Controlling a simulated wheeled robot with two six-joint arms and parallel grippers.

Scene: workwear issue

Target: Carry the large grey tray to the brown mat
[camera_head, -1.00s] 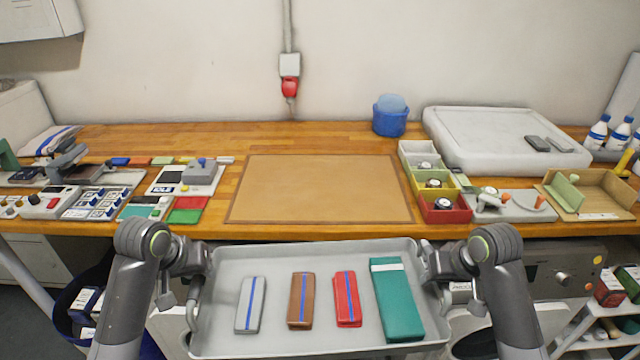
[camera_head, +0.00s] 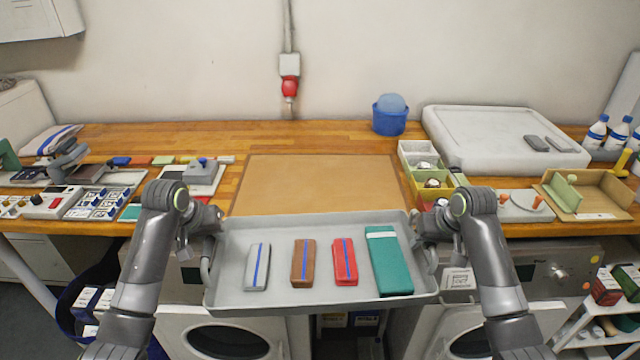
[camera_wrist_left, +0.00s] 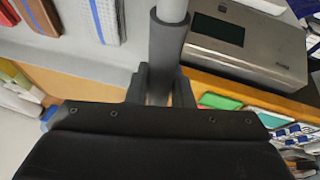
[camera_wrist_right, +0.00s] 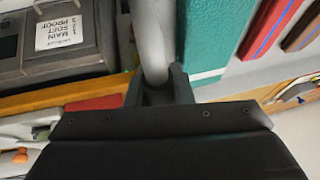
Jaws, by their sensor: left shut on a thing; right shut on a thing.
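The large grey tray (camera_head: 320,300) is held level between my two arms in the head view, in front of the table. It carries a grey folded item (camera_head: 257,266), a brown one (camera_head: 304,263), a red one (camera_head: 344,262) and a larger green one (camera_head: 389,260). My left gripper (camera_head: 208,232) is shut on the tray's left handle, a bar that shows in the left wrist view (camera_wrist_left: 168,45). My right gripper (camera_head: 428,230) is shut on the right handle, seen in the right wrist view (camera_wrist_right: 153,40). The brown mat (camera_head: 315,180) lies flat on the table; the tray's far edge overlaps its near edge in the picture.
The mat is bare. A blue tub (camera_head: 390,116) and a large white case (camera_head: 505,138) stand at the back right.

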